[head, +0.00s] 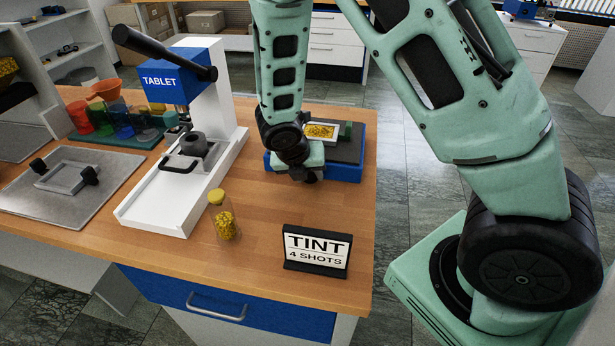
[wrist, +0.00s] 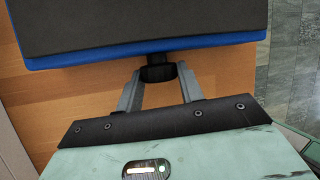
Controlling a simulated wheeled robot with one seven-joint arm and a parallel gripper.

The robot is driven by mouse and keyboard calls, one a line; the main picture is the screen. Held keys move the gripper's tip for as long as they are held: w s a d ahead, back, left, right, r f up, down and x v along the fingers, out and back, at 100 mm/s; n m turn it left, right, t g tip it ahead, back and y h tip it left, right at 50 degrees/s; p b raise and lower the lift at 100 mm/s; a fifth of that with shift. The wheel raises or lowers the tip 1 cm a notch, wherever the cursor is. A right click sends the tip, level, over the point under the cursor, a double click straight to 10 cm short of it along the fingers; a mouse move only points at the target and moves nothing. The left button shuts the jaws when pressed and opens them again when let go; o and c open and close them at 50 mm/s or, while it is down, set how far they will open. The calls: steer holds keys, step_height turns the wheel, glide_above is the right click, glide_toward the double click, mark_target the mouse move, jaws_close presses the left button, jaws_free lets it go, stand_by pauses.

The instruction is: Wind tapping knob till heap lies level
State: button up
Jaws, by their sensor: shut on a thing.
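The tapping unit (head: 345,172) is a blue box with a dark top near the bench's right edge. A white-framed tray (head: 337,136) on it holds a yellow heap (head: 319,131), too small to judge whether it is level. My gripper (head: 306,176) is low at the unit's near side. In the wrist view, my gripper (wrist: 159,76) is shut on a small black knob (wrist: 158,73) on the unit's blue front edge (wrist: 205,46). The knob is hidden in the head view. The wrist view shows only the dark top and blue edge, not the heap.
A white press (head: 170,195) with a blue TABLET head stands to the left. Coloured cups (head: 103,115) and a metal plate (head: 120,180) are further left. Bare bench lies between jar and unit.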

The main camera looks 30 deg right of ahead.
steer(key=shift+d+f+m+t+y+b, duration=0.15)
steer(key=shift+t+y+b, duration=0.4)
steer(key=shift+b, duration=1.4)
steer(key=shift+f+m+t+y+b, duration=0.15)
steer(key=shift+t+y+b, duration=0.4)
steer(key=shift+b, duration=1.35)
steer(key=shift+s+r+t+b, duration=0.15)
steer(key=shift+r+t+b, duration=0.2)
steer(key=shift+b, duration=0.45)
steer(key=o, duration=0.7)
steer(key=p+v, duration=1)
steer(key=v, duration=0.7)
steer(key=shift+d+r, duration=0.2)
steer(key=shift+d, duration=0.15)
steer(key=shift+s, duration=0.1)
